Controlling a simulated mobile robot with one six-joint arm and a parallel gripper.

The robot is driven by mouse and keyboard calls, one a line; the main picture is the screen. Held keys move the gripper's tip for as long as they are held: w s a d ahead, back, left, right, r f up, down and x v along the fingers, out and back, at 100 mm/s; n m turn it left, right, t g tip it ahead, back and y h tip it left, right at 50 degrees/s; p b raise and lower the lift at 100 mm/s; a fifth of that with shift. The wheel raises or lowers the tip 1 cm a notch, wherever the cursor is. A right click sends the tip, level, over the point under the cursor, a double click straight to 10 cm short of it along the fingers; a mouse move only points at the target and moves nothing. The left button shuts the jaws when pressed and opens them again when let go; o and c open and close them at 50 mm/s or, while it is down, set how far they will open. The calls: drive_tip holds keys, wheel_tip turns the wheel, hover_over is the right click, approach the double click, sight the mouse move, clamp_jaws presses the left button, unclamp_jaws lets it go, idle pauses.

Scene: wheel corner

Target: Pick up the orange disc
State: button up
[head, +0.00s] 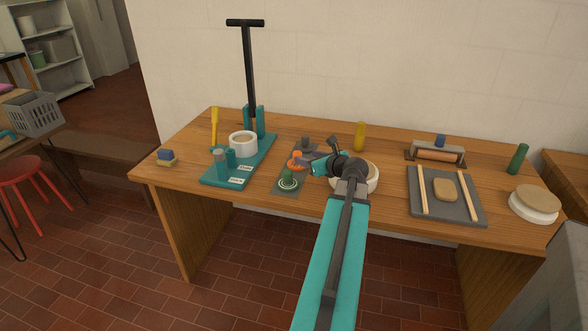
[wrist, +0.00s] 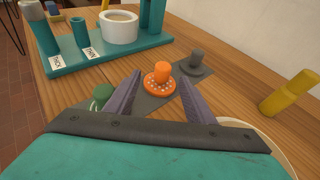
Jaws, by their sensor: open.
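The orange disc (wrist: 160,84) has an upright orange knob and light dots around its face. It lies on a dark grey mat (wrist: 150,108), between a green knobbed disc (wrist: 102,96) and a grey knobbed disc (wrist: 195,64). In the head view the orange disc (head: 296,160) is partly covered by my gripper (head: 312,160). In the wrist view my gripper (wrist: 154,88) is open, with one finger on each side of the orange disc in the picture. Nothing is held. I cannot tell whether the fingers touch the disc.
A teal stand (head: 212,178) with a white cup (head: 243,144) and labelled posts is left of the mat. A yellow cylinder (head: 360,137) stands behind right. A white round piece (head: 370,182) is partly under my arm. A grey board (head: 465,208) with clay lies further right.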

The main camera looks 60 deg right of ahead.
sight(300, 154)
drive_tip(key=shift+s+d+f, duration=0.15)
drive_tip(key=shift+d+f, duration=0.05)
drive_tip(key=shift+d, duration=0.1)
drive_tip(key=shift+x, duration=4.35)
drive_tip(key=shift+x, duration=2.55)
drive_tip(key=shift+d+r, duration=0.1)
drive_tip(key=c, duration=1.2)
drive_tip(key=shift+c, duration=0.2)
